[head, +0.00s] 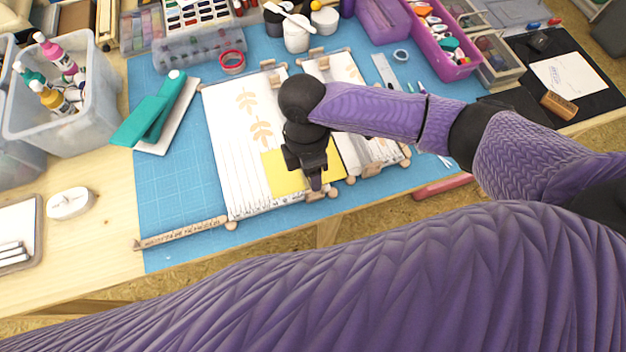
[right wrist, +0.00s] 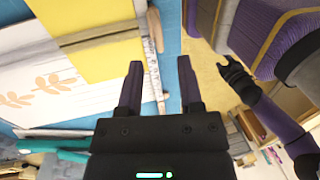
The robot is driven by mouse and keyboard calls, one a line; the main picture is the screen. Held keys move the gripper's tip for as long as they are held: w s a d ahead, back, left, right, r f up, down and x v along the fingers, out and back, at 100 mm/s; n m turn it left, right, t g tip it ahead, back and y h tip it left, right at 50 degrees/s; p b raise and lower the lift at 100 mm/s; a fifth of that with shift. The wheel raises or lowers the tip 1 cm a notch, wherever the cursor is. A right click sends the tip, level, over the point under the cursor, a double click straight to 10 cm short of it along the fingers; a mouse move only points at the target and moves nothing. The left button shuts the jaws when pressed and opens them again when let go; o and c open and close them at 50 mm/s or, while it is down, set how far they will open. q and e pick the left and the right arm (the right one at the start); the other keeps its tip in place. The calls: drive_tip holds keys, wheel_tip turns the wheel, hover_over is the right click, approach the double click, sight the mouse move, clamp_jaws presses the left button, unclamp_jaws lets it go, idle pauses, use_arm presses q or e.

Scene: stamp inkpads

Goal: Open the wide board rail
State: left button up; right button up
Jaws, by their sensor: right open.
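The wide white board (head: 222,125) with orange leaf prints lies on the blue mat, a yellow sheet (head: 275,178) over its front right part. A thin wooden rail (head: 183,234) with a round knob lies on the mat, pointing left from the board's front left corner. My right gripper (head: 316,186) is over the board's front right edge, pointing down. In the right wrist view its fingers (right wrist: 160,82) are apart, with a pale wooden strip (right wrist: 154,82) showing between them; contact cannot be told. My left gripper (right wrist: 236,76) shows small there, its jaws unclear.
A narrower board (head: 350,155) lies right of the wide one, partly behind my right arm. A teal stapler-like tool (head: 150,118) lies left of the board. A bottle bin (head: 85,95) and round white thing (head: 70,203) stand farther left. The mat's front left is mostly clear.

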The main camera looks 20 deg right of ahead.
sight(313, 194)
drive_tip(key=f, duration=0.2)
drive_tip(key=f+b, duration=0.1)
drive_tip(key=shift+s+f, duration=0.35)
drive_tip(key=shift+f, duration=0.05)
clamp_jaws()
drive_tip(key=shift+r, duration=0.1)
idle(1.0)
